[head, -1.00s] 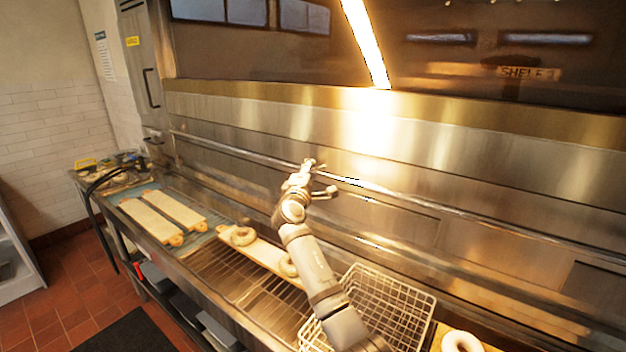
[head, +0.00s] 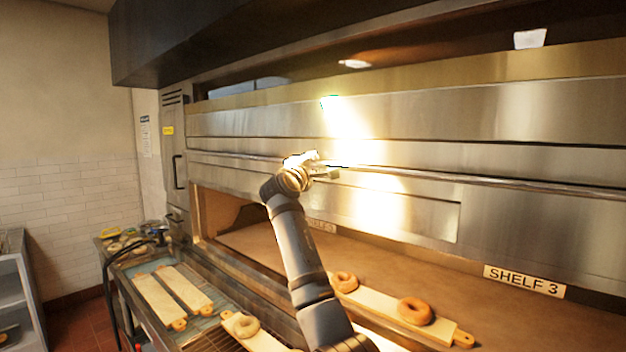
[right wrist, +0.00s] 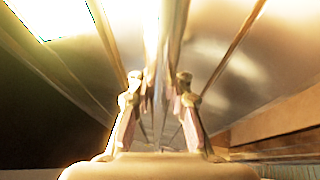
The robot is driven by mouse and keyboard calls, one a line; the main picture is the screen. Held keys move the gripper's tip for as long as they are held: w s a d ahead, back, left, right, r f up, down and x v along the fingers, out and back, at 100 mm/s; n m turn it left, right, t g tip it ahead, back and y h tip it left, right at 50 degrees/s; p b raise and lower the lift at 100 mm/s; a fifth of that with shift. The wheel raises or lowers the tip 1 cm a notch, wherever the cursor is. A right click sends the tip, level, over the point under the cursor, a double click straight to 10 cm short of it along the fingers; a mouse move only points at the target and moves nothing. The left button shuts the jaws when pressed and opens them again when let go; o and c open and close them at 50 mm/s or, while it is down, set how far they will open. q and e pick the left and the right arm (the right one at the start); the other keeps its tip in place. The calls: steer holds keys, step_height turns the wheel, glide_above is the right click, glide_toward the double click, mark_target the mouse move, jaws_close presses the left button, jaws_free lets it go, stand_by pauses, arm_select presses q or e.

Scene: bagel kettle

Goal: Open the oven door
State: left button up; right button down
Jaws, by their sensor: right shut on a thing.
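The steel oven door (head: 415,212) is raised, with an open chamber below it. Its long horizontal handle bar (head: 450,177) runs across the front. My right gripper (head: 322,170) is at the bar, partly washed out by glare. In the right wrist view, the two fingers of my right gripper (right wrist: 160,95) stand on either side of the bar (right wrist: 158,75) and are shut on it. My left gripper is not in view.
Inside the open chamber, a board (head: 380,303) with two browned bagels lies near a SHELF 3 label (head: 524,281). Another board with a pale bagel (head: 241,325) lies on the counter, left of my arm. Two bare boards (head: 160,300) lie farther left.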

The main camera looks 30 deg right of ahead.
steer(key=shift+a+r, duration=0.1)
steer(key=shift+r, duration=1.2)
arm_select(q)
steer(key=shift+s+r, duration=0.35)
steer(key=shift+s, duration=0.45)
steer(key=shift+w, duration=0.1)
